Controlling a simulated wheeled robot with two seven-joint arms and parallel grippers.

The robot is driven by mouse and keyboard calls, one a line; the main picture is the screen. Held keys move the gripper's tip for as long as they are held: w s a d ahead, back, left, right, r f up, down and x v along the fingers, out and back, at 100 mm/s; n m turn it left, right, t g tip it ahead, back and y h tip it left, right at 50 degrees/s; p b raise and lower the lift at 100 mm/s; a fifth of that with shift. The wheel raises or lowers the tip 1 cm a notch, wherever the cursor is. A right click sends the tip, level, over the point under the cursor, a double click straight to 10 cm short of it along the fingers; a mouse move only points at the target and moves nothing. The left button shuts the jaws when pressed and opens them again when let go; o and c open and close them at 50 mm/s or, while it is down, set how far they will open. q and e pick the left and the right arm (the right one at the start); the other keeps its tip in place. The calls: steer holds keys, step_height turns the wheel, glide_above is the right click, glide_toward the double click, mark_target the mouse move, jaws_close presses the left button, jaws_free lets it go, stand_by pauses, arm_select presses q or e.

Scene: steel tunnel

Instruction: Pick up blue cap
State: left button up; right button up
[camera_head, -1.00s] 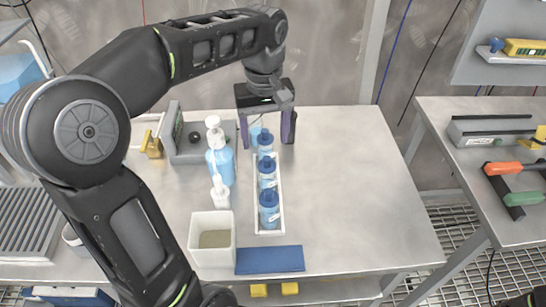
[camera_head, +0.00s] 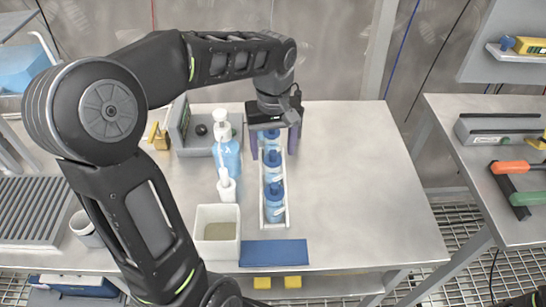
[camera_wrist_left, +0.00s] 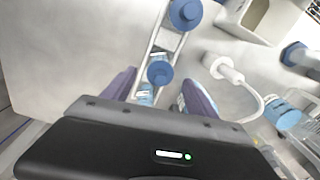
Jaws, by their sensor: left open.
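Three bottles with blue caps stand in a row in a narrow white rack (camera_head: 287,215) on the table. The near blue cap (camera_head: 274,190), the middle blue cap (camera_head: 272,158) and the far blue cap (camera_head: 270,133) show in the head view. My left gripper (camera_head: 274,150) is open over the far end of the rack, its purple fingers on either side of the far bottle.
A blue pad (camera_head: 273,253) lies in front. The table (camera_head: 350,180) to the right is clear.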

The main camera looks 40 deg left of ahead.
mark_target(273, 152)
arm_select(q)
step_height(273, 152, down, 2)
steer(key=shift+f, duration=0.1)
steer(key=shift+c, duration=0.5)
steer(key=c, duration=1.3)
step_height(273, 152, up, 10)
steer(key=shift+r, duration=0.1)
stand_by(0.6)
